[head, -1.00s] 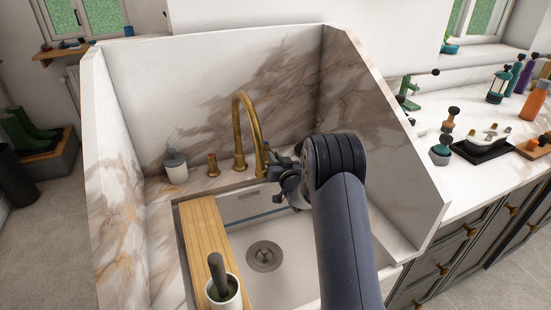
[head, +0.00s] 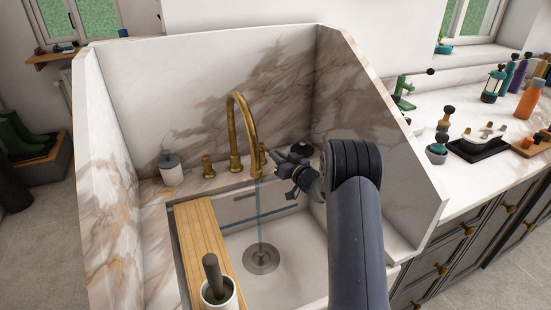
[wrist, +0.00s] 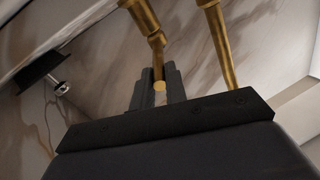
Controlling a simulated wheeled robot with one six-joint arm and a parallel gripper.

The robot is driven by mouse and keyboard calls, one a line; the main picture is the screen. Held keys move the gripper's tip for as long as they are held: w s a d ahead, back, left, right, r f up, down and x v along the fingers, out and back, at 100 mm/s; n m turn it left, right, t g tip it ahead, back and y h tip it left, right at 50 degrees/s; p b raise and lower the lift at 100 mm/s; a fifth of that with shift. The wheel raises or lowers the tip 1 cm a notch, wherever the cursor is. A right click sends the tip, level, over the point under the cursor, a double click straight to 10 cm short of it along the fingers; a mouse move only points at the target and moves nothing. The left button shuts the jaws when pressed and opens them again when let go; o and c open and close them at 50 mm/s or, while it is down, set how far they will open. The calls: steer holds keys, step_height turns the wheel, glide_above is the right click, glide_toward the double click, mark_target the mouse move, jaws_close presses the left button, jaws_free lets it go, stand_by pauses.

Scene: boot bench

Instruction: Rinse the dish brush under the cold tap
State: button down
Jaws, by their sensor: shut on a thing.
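The brass tap (head: 236,125) stands at the back of the sink (head: 285,240), with a thin stream of water (head: 260,215) falling to the drain. My gripper (head: 270,154) is at the tap's right side, shut on a small brass lever. In the wrist view the brass lever tip (wrist: 159,86) shows between my gripper's dark fingers (wrist: 158,90). What looks like the dish brush (head: 212,273), a dark handle, stands in a white pot (head: 222,300) at the front of the wooden board. Its head is hidden in the pot.
The wooden board (head: 200,230) lies across the sink's left side. A grey-topped soap bottle (head: 171,170) and a short brass fitting (head: 208,167) stand left of the tap. High marble walls (head: 380,140) enclose the back and sides. The right basin is clear below my arm.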

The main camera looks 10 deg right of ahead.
steer(key=shift+r, duration=0.15)
steer(key=c, duration=1.4)
jaws_free()
steer(key=shift+c, duration=0.2)
steer(key=shift+d, duration=0.1)
steer(key=b+v, duration=0.1)
steer(key=v, duration=0.9)
steer(key=shift+s, duration=0.35)
steer(key=shift+w+d, duration=0.1)
steer(key=shift+w, duration=0.05)
steer(key=p+x, duration=0.1)
steer(key=x, duration=0.9)
steer(key=shift+w, duration=0.1)
steer(key=shift+w+a, duration=0.2)
steer(key=shift+a, duration=0.05)
steer(key=shift+s+a, duration=0.1)
